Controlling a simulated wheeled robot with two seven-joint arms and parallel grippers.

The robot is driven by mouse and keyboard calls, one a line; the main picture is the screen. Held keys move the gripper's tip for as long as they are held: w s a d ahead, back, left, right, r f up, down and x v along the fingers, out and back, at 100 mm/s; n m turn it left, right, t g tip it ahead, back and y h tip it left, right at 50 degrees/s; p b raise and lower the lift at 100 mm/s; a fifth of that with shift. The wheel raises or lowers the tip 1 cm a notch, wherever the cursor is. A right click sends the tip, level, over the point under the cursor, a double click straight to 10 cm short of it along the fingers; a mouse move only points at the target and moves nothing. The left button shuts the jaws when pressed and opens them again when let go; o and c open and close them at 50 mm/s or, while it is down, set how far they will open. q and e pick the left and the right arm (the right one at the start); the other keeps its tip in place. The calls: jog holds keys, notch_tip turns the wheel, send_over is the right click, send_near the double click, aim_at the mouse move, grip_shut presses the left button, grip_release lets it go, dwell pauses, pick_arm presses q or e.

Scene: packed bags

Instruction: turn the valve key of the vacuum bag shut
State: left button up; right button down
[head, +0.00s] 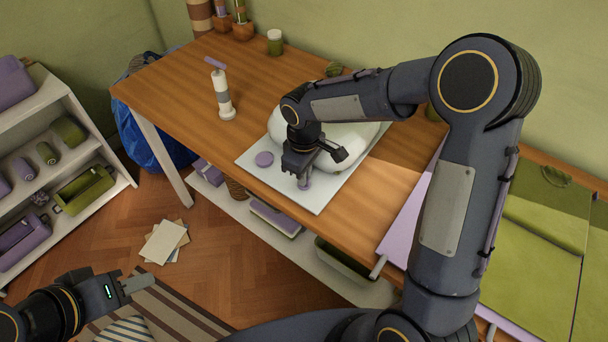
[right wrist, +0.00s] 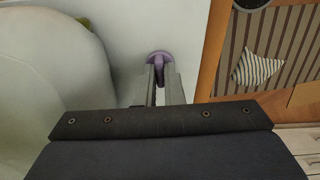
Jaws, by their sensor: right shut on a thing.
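The vacuum bag (head: 350,140) is a puffy white bag on a pale board on the table, partly hidden behind my right arm. It also shows at the left of the right wrist view (right wrist: 50,75). The purple valve key (right wrist: 160,58) stands on the pale board between my right fingertips. My right gripper (head: 303,184) points down at the board's near edge and is shut on the key; it also shows in the right wrist view (right wrist: 160,80). My left gripper (head: 135,284) hangs over the floor at lower left, away from the table; its finger opening is unclear.
A green jar (head: 275,42) stands at the back.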

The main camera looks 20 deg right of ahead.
jog(key=shift+m, duration=0.6)
jog(key=c, duration=1.5)
grip_release()
jog(key=shift+c, duration=0.2)
jog(key=shift+r, duration=0.1)
notch_tip(320, 180, up, 8)
jog(key=shift+f, duration=0.15)
